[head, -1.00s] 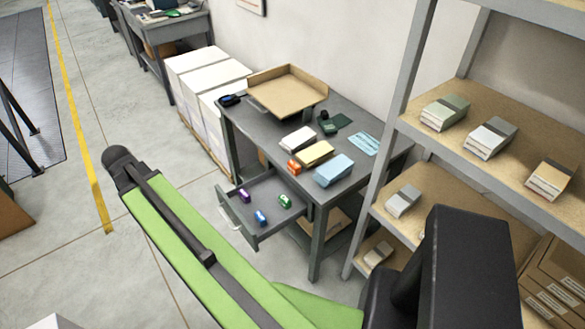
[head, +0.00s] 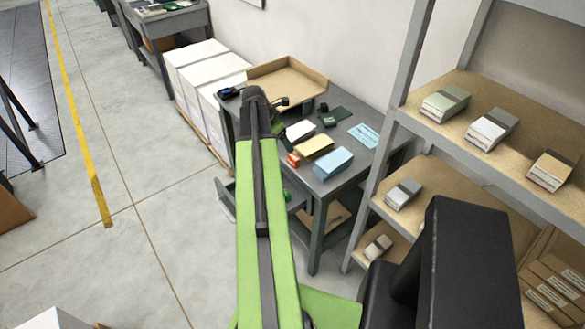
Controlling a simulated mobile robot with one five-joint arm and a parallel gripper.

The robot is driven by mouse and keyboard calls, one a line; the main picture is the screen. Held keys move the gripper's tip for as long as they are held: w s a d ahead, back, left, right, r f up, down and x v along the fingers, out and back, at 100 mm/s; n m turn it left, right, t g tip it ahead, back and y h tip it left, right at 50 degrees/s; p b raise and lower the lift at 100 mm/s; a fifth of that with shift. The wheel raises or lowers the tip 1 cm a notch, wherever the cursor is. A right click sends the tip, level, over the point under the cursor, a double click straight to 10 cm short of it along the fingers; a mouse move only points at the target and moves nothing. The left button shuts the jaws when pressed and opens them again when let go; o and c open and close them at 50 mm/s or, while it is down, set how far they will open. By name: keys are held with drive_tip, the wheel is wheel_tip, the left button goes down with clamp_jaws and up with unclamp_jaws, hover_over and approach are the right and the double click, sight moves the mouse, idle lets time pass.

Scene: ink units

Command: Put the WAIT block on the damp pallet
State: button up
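No WAIT lettering can be read on any block. A small orange block (head: 293,160) stands at the desk's front edge, left of a yellow paper stack. A green block (head: 287,196) shows in the open drawer, partly behind my arm; the rest of the drawer's contents are hidden. White paper stacks (head: 203,72) stand on a low wooden pallet at the left of the desk; whether this is the damp pallet cannot be told. My gripper (head: 280,102) is small and dark at the arm's far end, over the desk near the tan tray; its fingers are unclear.
The grey desk (head: 345,185) also holds a tan tray (head: 300,82), a light blue stack (head: 333,164) and a blue sheet (head: 364,135). The shelf rack (head: 480,150) with paper packs stands close on the right. Open floor (head: 165,235) lies at the left.

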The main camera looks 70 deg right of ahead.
sight(292, 157)
drive_tip(key=b+x, duration=0.6)
drive_tip(key=x, duration=0.2)
drive_tip(key=shift+a+f, duration=0.1)
drive_tip(key=shift+f, duration=0.15)
drive_tip(key=b+x, duration=0.4)
drive_tip(key=x, duration=0.1)
drive_tip(key=shift+s+f+b, duration=0.1)
drive_tip(key=shift+s+b, duration=0.2)
drive_tip(key=shift+b, duration=0.05)
drive_tip(key=shift+r, duration=0.2)
